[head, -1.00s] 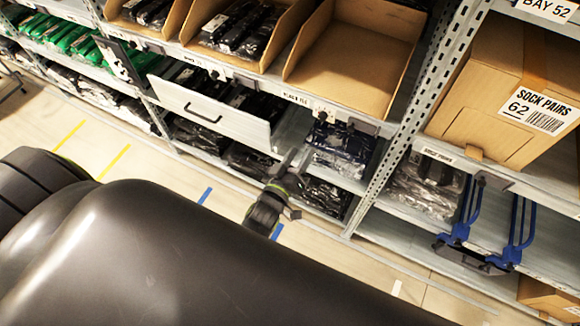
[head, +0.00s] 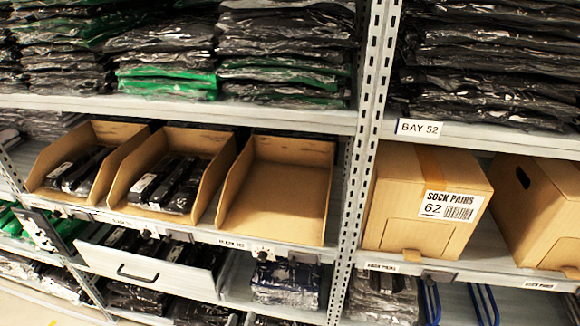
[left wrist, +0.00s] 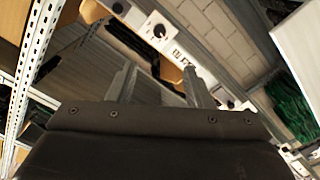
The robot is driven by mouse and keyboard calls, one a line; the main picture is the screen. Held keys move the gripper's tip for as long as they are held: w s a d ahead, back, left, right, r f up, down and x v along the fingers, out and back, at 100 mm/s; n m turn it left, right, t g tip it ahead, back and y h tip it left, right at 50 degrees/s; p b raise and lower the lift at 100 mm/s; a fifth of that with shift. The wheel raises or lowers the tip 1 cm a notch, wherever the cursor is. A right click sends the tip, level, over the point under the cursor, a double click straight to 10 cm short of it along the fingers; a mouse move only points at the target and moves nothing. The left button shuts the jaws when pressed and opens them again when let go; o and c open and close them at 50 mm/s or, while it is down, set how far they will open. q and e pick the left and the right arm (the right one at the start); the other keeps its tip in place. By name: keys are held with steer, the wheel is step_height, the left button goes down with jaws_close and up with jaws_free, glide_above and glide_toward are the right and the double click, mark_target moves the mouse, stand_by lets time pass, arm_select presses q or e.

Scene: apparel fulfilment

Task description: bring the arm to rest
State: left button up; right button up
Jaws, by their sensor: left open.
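My left gripper (left wrist: 158,84) shows in the left wrist view, where its two grey fingers stand apart. I see nothing held between them. Shelf edges with labels and small round fittings lie beyond the fingers, tilted in that view. How far the fingers are from the shelving is hard to tell. I cannot make out either gripper in the head view, and my right gripper shows in neither view.
A pale drawer (head: 150,270) sticks out below the open cardboard bins. The right bin (head: 290,185) is empty; the others hold dark packs. A sock box (head: 425,200) stands right of the perforated upright (head: 365,110). Bagged garments (head: 285,50) fill the upper shelf.

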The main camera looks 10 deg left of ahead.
arm_select(q)
steer(key=s+a+f+m+g+b, duration=0.1)
steer(key=s+f+g+b, duration=0.15)
steer(key=f, duration=0.65)
steer(key=s+a+f+m+g+y+b, duration=0.1)
steer(key=s+a+f+g, duration=0.2)
steer(key=f, duration=0.6)
steer(key=s+f+m+g+b, duration=0.1)
steer(key=s+f+g, duration=0.1)
steer(key=s+f, duration=0.5)
steer(key=s+a+f+m+g+b, duration=0.1)
steer(key=s+a+f+g, duration=0.3)
steer(key=s+f, duration=0.5)
steer(key=s+a+f+m+g+b, duration=0.2)
steer(key=s+a+f+g+b, duration=0.1)
steer(key=s+f, duration=0.7)
steer(key=s+a+g, duration=0.1)
steer(key=s+g, duration=0.1)
steer(key=shift+s+a+f+y, duration=0.25)
steer(key=shift+s+f+y, duration=0.05)
steer(key=shift+s, duration=0.1)
